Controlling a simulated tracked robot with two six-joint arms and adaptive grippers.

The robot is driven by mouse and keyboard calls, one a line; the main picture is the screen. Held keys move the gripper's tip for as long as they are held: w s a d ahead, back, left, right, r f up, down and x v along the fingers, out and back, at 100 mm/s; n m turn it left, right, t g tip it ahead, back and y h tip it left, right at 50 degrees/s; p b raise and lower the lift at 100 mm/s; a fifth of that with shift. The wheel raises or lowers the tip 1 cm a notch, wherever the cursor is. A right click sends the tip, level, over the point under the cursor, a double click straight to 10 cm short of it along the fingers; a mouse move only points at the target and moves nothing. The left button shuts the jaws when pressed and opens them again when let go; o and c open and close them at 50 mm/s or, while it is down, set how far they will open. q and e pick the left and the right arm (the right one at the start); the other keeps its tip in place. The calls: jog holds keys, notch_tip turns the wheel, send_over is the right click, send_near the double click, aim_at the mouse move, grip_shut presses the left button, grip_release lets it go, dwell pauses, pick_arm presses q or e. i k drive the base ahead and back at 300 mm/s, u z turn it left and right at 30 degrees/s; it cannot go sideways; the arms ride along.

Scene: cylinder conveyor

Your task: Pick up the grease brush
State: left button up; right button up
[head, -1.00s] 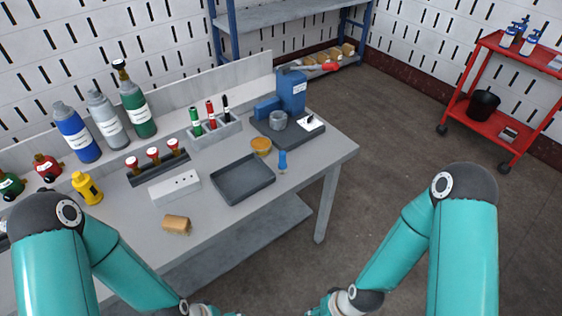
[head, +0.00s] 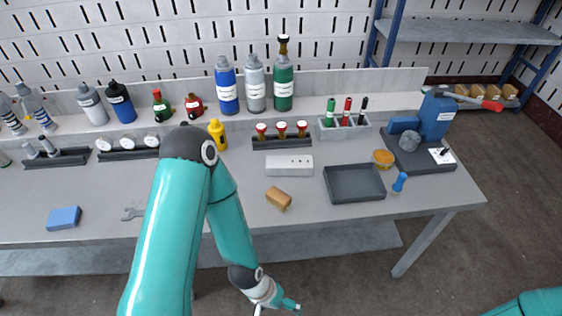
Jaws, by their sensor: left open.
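A small blue-handled item (head: 399,182), which looks like the grease brush, is at the table's front right, just right of the dark grey tray (head: 355,197). Its bristle end is too small to make out. A yellow-orange tin (head: 383,158) is behind it. A tan block (head: 279,198), perhaps another brush, lies left of the tray. My left gripper (head: 275,306) is open and empty at the bottom edge, in front of and below the table edge, well left of the blue-handled item. Only a piece of my right arm shows at the bottom right; its gripper is out of view.
The grey table (head: 320,222) has bottles, a rack of markers (head: 345,129), a white box (head: 289,165) and a blue machine (head: 432,118) toward its back. A wrench (head: 132,213) and blue sponge (head: 64,218) lie at left. The front strip beside the tan block is clear.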

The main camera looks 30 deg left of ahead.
aim_at(397, 187)
jog(key=z, duration=1.5)
jog(key=i, duration=0.1)
jog(key=u, duration=3.15)
jog(key=k, duration=0.7)
jog(key=z, duration=0.6)
jog(key=i, duration=0.9)
jog(key=z, duration=0.1)
